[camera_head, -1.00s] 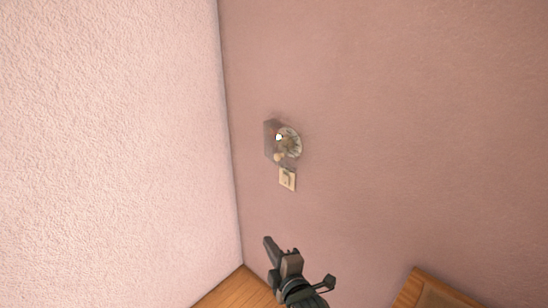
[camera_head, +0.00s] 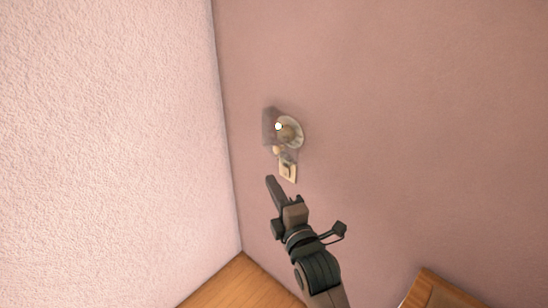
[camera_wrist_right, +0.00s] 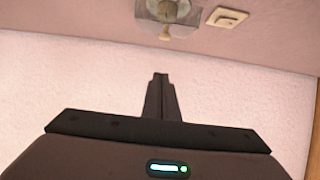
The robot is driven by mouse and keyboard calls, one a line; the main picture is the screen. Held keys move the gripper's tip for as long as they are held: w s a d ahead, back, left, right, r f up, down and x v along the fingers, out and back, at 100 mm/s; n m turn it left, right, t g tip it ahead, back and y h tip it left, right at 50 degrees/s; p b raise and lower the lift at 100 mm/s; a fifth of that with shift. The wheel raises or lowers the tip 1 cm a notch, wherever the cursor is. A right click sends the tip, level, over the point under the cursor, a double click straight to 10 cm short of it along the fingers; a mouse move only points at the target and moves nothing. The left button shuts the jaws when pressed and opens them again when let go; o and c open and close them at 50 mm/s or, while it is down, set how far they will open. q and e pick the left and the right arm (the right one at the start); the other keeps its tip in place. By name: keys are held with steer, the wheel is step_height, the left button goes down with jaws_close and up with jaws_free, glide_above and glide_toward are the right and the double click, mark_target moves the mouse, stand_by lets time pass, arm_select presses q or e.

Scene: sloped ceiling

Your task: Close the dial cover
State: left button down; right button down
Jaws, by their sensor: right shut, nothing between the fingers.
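The dial (camera_head: 291,132) is a round pale plate with a knob on the pink wall. Its see-through grey cover (camera_head: 269,126) stands out from the wall on the dial's left side, swung open. In the right wrist view the dial (camera_wrist_right: 168,12) and its translucent cover are at the top edge, partly cut off. My right gripper (camera_head: 270,181) is shut and empty, just below and left of the dial, apart from the cover. Its closed fingers (camera_wrist_right: 160,80) point up toward the dial in the wrist view. My left gripper is not in view.
A cream wall switch (camera_head: 288,170) is right below the dial; it also shows in the wrist view (camera_wrist_right: 227,17). A pale textured wall (camera_head: 110,130) meets the pink wall at a corner on the left. Wooden furniture (camera_head: 440,290) is at lower right.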

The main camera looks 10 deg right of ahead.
mark_target(277, 152)
steer(key=w+d+p, duration=0.2)
steer(key=w+p, duration=0.2)
steer(key=w, duration=0.6)
steer(key=shift+w+d, duration=0.3)
steer(key=shift+d, duration=0.05)
steer(key=shift+d, duration=0.15)
steer(key=shift+s+d+r+n+y, duration=0.15)
steer(key=shift+d+n+y, duration=0.55)
steer(key=shift+d+y, duration=0.35)
steer(key=shift+s+d+g+y, duration=0.1)
steer(key=shift+d+g+y, duration=0.2)
steer(key=shift+d, duration=0.7)
steer(key=shift+d, duration=0.1)
